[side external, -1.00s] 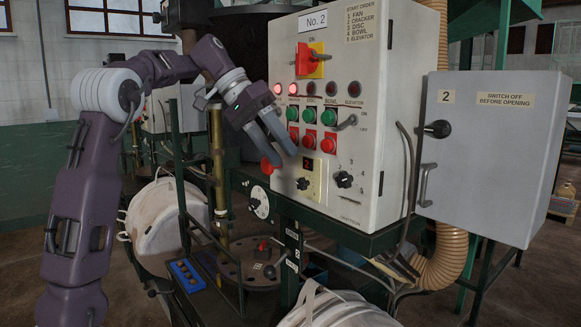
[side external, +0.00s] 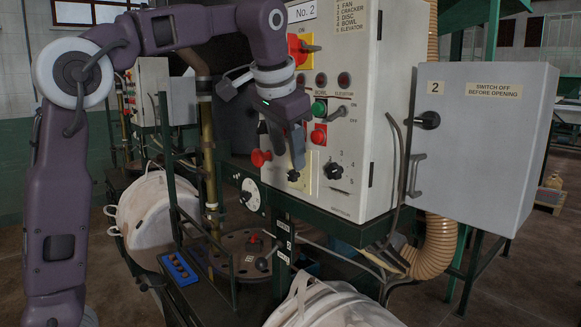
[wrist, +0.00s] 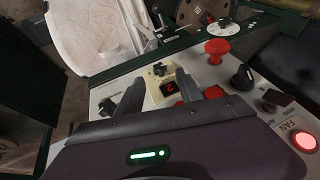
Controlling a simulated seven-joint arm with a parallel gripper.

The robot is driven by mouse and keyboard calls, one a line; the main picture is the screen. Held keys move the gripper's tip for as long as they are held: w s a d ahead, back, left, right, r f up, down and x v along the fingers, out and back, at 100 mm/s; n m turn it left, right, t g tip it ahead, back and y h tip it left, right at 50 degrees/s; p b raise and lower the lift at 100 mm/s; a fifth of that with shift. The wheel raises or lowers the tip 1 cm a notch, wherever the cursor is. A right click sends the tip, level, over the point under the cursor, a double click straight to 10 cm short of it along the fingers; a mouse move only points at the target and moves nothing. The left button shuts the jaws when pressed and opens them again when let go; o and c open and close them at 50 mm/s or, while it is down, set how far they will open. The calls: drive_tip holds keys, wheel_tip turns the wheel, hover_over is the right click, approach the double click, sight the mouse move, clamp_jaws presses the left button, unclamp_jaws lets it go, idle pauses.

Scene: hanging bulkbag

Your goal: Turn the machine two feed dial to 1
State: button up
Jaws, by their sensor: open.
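The machine two control box (side external: 345,190) is the pale cabinet marked No. 2. A black knob (side external: 335,171) with numbers including 3, 4 and 5 around it sits low on its front. To its left is a small black knob (side external: 293,175) on a cream plate, which also shows in the wrist view (wrist: 160,69) beside a display with a red 2 (wrist: 171,88). I cannot read which knob is labelled feed. My gripper (side external: 287,150) is open and empty, its fingers pointing down in front of the panel just above the small knob. In the wrist view its fingertips (wrist: 159,84) flank the display.
A red mushroom button (side external: 260,157) juts out left of my fingers. A white round dial (side external: 250,195) is on the machine below it. Another black knob (wrist: 243,77) shows in the wrist view. The grey door (side external: 480,150) stands at right. White bags (side external: 335,305) hang below.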

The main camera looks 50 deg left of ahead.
sight(291, 171)
drive_tip(key=x, duration=0.4)
drive_tip(key=shift+w+f, duration=0.1)
drive_tip(key=shift+f, duration=0.2)
clamp_jaws()
drive_tip(key=shift+a, duration=0.1)
drive_tip(key=h, duration=0.3)
drive_tip(key=shift+a+n, duration=0.3)
drive_tip(key=shift+a, duration=0.05)
drive_tip(key=shift+a+n+h, duration=0.2)
drive_tip(key=shift+n+h, duration=0.1)
drive_tip(key=shift+h, duration=0.9)
unclamp_jaws()
